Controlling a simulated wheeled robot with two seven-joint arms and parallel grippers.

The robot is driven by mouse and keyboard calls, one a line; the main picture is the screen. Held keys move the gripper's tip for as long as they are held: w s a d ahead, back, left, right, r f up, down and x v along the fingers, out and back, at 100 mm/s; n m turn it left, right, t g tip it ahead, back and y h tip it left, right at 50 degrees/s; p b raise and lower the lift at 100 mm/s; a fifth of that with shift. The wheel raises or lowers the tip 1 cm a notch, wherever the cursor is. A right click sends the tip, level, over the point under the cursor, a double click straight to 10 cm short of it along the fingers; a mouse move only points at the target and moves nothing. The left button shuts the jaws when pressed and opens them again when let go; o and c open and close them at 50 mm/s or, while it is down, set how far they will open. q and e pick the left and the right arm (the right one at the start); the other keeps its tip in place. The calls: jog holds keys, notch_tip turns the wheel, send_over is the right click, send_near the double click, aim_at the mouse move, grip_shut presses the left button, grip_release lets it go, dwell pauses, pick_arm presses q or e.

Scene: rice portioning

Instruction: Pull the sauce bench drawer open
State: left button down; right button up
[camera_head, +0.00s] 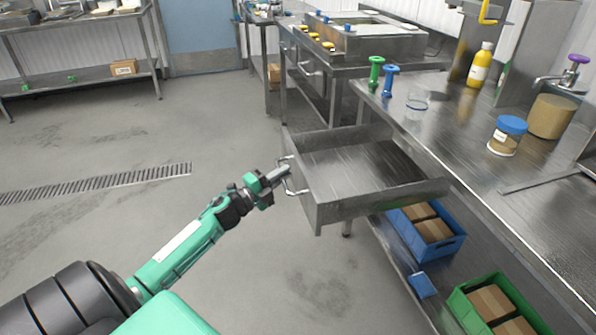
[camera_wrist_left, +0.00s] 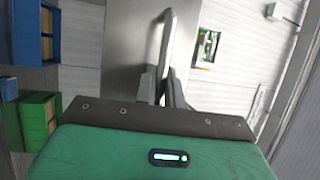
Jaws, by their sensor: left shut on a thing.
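The sauce bench drawer (camera_head: 345,207) is a steel box that stands pulled out from the bench, and its inside looks empty. Its bar handle (camera_head: 288,178) is on the front face and also shows in the left wrist view (camera_wrist_left: 166,42). My left gripper (camera_head: 281,175) is at the handle with its fingers shut on it. In the left wrist view the two fingers (camera_wrist_left: 164,88) close around the lower part of the handle. The right gripper is in neither view.
A blue crate (camera_head: 455,247) and a green crate (camera_head: 465,312) sit on the lower shelf. The floor left of the drawer is clear.

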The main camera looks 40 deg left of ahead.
pick_arm(q)
jog(key=shift+s+a, duration=0.25)
jog(key=shift+s, duration=0.1)
jog(key=c, duration=1.5)
grip_release()
jog(key=v, duration=1.3)
jog(key=shift+s, duration=0.4)
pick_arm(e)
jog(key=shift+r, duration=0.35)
pick_arm(q)
jog(key=shift+a, duration=0.1)
